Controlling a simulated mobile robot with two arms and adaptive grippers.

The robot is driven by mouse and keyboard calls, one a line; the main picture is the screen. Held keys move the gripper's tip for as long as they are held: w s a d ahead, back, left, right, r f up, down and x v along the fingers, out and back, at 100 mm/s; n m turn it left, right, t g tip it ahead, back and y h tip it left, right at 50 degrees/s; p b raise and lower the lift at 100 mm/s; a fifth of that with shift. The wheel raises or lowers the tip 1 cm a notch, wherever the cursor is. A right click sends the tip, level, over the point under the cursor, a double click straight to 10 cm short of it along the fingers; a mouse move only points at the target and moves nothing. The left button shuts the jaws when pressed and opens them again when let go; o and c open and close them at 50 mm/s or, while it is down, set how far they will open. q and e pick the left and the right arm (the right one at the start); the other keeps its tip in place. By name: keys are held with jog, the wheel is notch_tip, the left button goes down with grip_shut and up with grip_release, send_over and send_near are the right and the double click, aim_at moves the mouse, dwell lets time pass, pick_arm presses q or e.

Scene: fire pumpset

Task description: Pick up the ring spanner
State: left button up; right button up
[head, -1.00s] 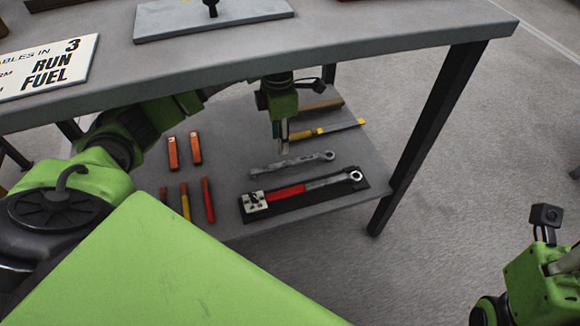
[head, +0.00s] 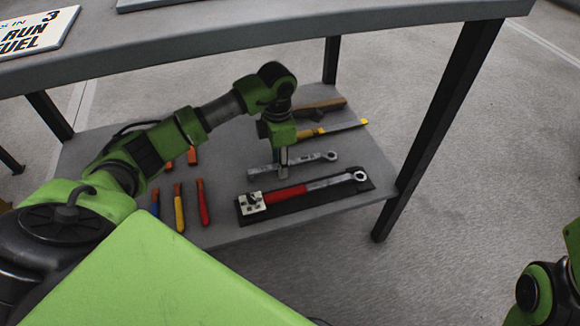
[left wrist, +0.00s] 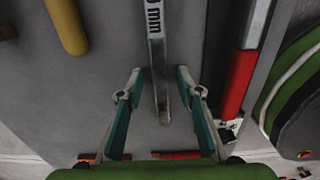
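The ring spanner (head: 312,162) is a grey metal bar lying flat on the lower shelf, its ring end toward the right. My left gripper (head: 283,174) points down at its left part. In the left wrist view the spanner (left wrist: 157,60) runs between the two spread fingers (left wrist: 160,72), with a gap on each side. Part of an "mm" marking shows on it. The left gripper is open and holds nothing. I cannot tell its exact height above the shelf. Only part of my right arm shows at the right edge.
A torque wrench with a red handle (head: 285,194) lies in a black tray (head: 318,195) just in front. A yellow-handled tool (head: 312,133) and a hammer (head: 322,106) lie behind. Several coloured-handled tools lie left. The table top (head: 300,28) overhangs the shelf (head: 230,178); a dark leg (head: 440,125) stands right.

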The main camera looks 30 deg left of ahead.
pick_arm(q)
grip_shut()
jog(key=shift+r, duration=0.15)
